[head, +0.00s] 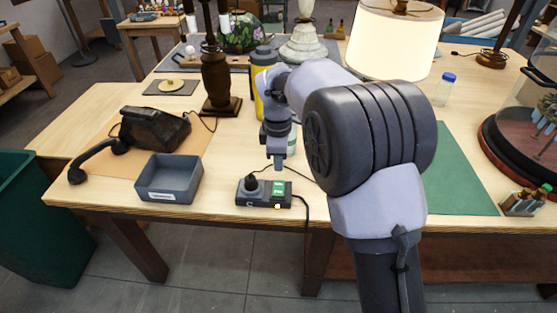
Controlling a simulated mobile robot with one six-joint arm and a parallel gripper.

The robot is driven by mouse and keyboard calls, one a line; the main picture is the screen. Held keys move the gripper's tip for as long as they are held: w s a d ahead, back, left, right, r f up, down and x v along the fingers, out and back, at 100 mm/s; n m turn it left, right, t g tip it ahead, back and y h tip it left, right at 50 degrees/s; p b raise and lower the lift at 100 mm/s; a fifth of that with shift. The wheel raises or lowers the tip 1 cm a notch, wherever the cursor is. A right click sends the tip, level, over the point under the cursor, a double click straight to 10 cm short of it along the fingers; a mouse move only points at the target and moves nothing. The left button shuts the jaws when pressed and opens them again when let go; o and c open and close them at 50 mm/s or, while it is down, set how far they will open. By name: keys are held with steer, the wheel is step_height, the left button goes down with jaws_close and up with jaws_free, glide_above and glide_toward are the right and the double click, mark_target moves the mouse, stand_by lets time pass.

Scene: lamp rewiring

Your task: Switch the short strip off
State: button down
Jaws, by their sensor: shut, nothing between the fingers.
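The short strip (262,201) is a small dark power strip near the table's front edge. A plug (251,184) sits in its left end, and a black cord leaves its right end over the table edge. A green switch or label patch (278,188) shows on its right part; I cannot read its position. My gripper (278,165) points down just above and behind the right part of the strip. It is shut and empty. A gap to the strip seems to show, but contact is hard to judge. My arm hides the table to the right.
A grey tray (168,188) and a black telephone (155,128) lie left of the strip. A brown lamp base (218,88) and a yellow bottle (260,83) stand behind. A lit lamp (393,40) stands at the back right. A green mat (462,180) is to the right.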

mark_target(279, 184)
steer(key=f+b, duration=0.1)
steer(key=f, duration=0.1)
steer(key=f+b, duration=0.1)
steer(key=f, duration=0.1)
steer(key=f+b, duration=0.1)
steer(key=f, duration=0.2)
steer(key=shift+w, duration=0.4)
steer(key=shift+f, duration=0.1)
steer(key=shift+w+f, duration=0.1)
steer(key=shift+f, duration=0.05)
steer(key=shift+s, duration=0.2)
steer(key=shift+s+r, duration=0.2)
steer(key=shift+s, duration=0.4)
